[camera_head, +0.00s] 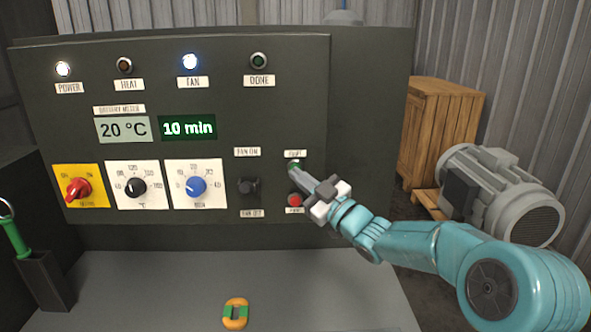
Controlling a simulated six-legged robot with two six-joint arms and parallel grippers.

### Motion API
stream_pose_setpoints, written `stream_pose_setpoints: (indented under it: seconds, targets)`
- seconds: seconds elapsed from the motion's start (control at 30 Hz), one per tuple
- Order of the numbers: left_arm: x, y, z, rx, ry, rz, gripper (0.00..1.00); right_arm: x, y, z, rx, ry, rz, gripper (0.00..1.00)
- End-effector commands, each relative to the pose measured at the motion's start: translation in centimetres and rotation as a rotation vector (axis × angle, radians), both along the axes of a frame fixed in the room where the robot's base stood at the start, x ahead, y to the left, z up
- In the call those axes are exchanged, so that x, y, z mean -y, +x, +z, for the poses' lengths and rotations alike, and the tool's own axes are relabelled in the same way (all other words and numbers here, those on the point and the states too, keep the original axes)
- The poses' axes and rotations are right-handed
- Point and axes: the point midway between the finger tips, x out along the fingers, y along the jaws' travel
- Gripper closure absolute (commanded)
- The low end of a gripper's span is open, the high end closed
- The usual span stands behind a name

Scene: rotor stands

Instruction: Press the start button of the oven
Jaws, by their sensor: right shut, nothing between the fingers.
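The oven's dark control panel (110,75) fills the left and middle of the head view. The green start button (293,165) is under a small label at the panel's lower right. My right gripper (293,170) is shut and empty, its tips at the start button and partly covering it. Whether they touch it I cannot tell. A red button (294,200) is just below. The POWER lamp (63,69) and FAN lamp (190,62) are lit; the HEAT lamp (124,65) and DONE lamp (259,61) look dark. My left gripper is not in view.
Displays read 20 °C (123,129) and 10 min (188,128). Red (77,189), black (136,188) and blue (196,187) knobs and a fan switch (248,188) line the panel. An orange-green object (235,313) lies on the grey ledge (150,290). A motor (505,195) and wooden crate (440,130) stand right.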

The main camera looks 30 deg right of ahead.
Motion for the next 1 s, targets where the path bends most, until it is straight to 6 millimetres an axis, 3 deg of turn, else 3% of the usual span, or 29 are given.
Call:
stream_pose_setpoints:
  seconds: [1.0]
  targets:
    - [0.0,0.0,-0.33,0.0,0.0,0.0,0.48,0.52,0.83,-0.01,0.0,0.0,0.0,1.0]
